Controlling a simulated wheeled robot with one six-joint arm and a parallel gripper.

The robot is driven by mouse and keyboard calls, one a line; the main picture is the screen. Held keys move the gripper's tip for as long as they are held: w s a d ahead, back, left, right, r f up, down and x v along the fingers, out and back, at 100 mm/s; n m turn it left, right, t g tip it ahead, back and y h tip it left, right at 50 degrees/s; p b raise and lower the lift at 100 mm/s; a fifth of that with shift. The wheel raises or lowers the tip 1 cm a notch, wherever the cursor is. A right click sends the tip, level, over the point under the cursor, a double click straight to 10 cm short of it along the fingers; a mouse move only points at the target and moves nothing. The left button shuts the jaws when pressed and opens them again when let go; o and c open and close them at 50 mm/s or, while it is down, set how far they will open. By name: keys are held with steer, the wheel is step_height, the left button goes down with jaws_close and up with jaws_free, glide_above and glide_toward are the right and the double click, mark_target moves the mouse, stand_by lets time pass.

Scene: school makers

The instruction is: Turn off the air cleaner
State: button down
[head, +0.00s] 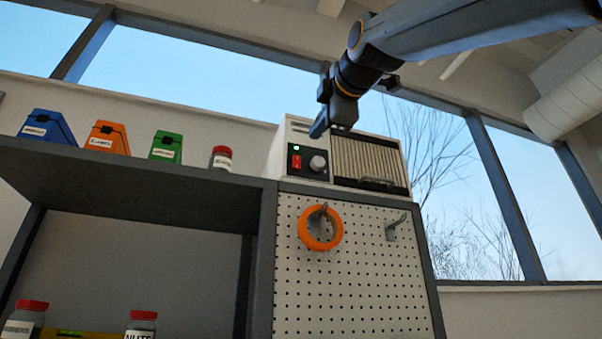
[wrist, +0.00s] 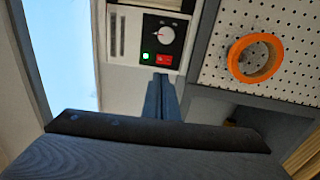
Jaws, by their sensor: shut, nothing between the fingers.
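The air cleaner (head: 370,160) is a white box with a pleated grille, standing on top of the cabinet. Its dark control panel has a lit green light (head: 297,148), a red switch (head: 296,162) and a round knob (head: 318,163). In the wrist view the green light (wrist: 146,57), red switch (wrist: 164,59) and knob (wrist: 164,34) also show. My gripper (head: 318,131) is shut and empty, in front of the panel's upper part in the head view. In the wrist view its fingertips (wrist: 161,78) appear just below the red switch; I cannot tell if they touch.
The cabinet has a pegboard front (head: 355,270) with an orange ring (head: 320,243) on a hook and another hook (head: 396,226). On the shelf (head: 130,185) to the left stand blue, orange and green boxes and a red-lidded jar (head: 221,158). Windows lie behind.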

mark_target(297, 158)
steer(key=p+x, duration=1.1)
steer(key=p, duration=0.1)
steer(key=shift+w+r+p, duration=0.15)
steer(key=shift+p, duration=0.25)
steer(key=shift+w+a+p, duration=0.2)
steer(key=shift+w+p, duration=0.1)
steer(key=shift+w, duration=0.25)
